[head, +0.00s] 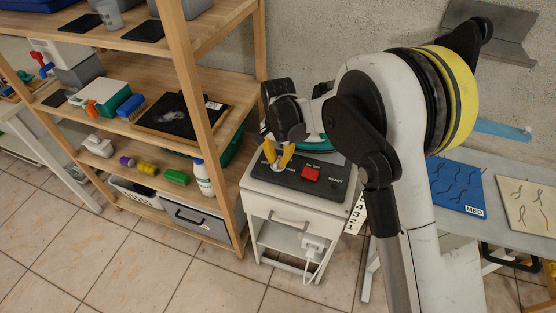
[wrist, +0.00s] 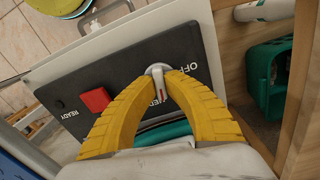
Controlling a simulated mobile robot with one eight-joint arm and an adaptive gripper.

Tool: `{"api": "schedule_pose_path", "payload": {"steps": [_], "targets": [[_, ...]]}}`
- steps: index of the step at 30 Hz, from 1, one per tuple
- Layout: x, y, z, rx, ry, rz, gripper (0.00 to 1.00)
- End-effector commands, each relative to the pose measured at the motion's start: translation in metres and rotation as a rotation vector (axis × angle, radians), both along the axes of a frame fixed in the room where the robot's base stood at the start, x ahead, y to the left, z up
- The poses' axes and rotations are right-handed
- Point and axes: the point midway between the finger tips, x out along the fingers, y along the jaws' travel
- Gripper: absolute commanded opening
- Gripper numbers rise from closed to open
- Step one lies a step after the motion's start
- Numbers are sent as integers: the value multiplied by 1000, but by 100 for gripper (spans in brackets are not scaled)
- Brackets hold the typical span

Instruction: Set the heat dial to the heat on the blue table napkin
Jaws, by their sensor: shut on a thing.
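The heat dial (wrist: 158,74) is a grey knob with a pale pointer bar on a dark control panel (wrist: 130,48). It also shows in the head view (head: 279,168). The pointer's exact setting is hard to tell; the fingers cover other marks. The blue table napkin (head: 455,185) lies on the right table, with dark wavy lines and a "MED" label.
A red button (head: 311,174) and the word "READY" are on the same panel, atop a white cabinet (head: 294,208). A cream napkin (head: 528,205) with wavy lines lies right of the blue one. A loaded wooden shelf (head: 187,75) stands close on the left.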

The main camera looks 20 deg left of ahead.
Motion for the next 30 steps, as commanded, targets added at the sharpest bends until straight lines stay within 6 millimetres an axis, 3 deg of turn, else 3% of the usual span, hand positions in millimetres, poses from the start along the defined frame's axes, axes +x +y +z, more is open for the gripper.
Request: {"api": "schedule_pose_path", "payload": {"steps": [13, 30], "targets": [[0, 0, 0, -1, 1, -280, 0], [0, 0, 0, -1, 1, -346, 0]]}}
